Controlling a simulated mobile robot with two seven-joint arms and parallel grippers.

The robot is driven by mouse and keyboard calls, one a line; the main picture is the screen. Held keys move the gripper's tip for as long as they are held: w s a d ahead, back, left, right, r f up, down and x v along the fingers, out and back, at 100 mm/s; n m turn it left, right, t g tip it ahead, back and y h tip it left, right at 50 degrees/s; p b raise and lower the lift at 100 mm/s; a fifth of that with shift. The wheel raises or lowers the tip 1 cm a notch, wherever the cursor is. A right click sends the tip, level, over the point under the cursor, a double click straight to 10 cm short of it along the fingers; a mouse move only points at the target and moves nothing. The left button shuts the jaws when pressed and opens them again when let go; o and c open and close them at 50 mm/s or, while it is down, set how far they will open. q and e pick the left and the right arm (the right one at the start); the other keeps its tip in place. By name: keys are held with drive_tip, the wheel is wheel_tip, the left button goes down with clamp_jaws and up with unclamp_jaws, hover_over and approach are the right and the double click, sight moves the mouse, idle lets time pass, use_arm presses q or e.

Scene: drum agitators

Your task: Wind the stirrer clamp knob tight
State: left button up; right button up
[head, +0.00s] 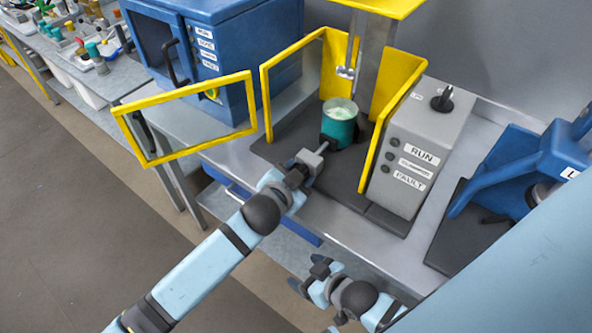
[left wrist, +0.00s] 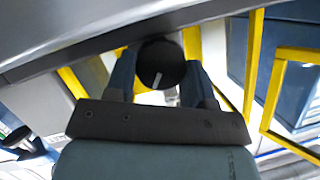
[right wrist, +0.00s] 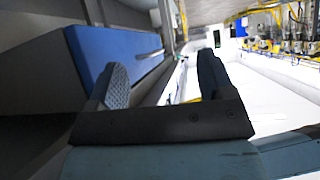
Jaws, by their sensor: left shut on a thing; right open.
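A teal drum (head: 339,124) with pale contents stands inside the yellow-framed guard, under a grey column with a metal fitting (head: 345,72). A dark round knob (left wrist: 161,65) with a white mark sits between my left fingers in the left wrist view. In the head view the knob (head: 329,142) shows as a small dark part at the drum's front, partly hidden. My left gripper (head: 323,148) is shut on it. My right gripper (head: 309,277) is open and empty, low in front of the bench; its spread fingers also show in the right wrist view (right wrist: 162,78).
The yellow guard door (head: 190,150) stands swung open to the left. A grey control box (head: 412,150) with RUN and FAULT labels and a black knob on top is right of the drum. A blue cabinet (head: 225,50) stands behind left; a blue machine (head: 520,165) stands right.

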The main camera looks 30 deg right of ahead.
use_arm(q)
drive_tip(key=shift+m, duration=0.3)
drive_tip(key=o, duration=0.9)
drive_tip(key=v, duration=1.4)
drive_tip(key=shift+s+d, duration=0.15)
drive_tip(key=shift+f, duration=0.1)
